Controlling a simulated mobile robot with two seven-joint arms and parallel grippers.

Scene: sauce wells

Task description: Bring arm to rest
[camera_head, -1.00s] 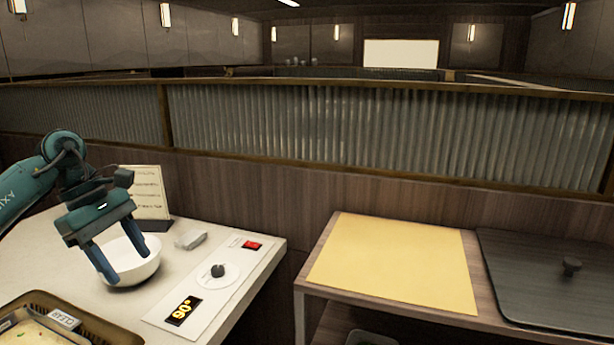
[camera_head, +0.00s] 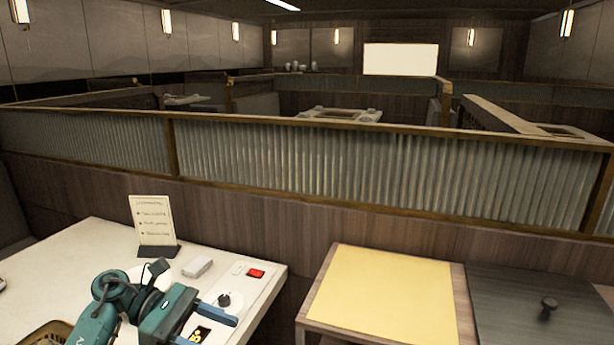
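My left arm reaches in from the bottom left. Its gripper (camera_head: 212,328) points right, low over the control panel (camera_head: 256,291) on the white counter (camera_head: 70,265). Its two blue fingers are apart and nothing shows between them but the panel. The white bowl (camera_head: 163,277) is behind my arm, mostly hidden, with only part of its rim showing. My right gripper is not in view.
The panel has a dark knob (camera_head: 224,299), a red switch (camera_head: 256,273) and a partly covered lit display (camera_head: 201,334). A menu card (camera_head: 153,222) stands behind. A basket (camera_head: 45,336) is front left. A side table with a yellow top (camera_head: 385,297) stands right, past a gap.

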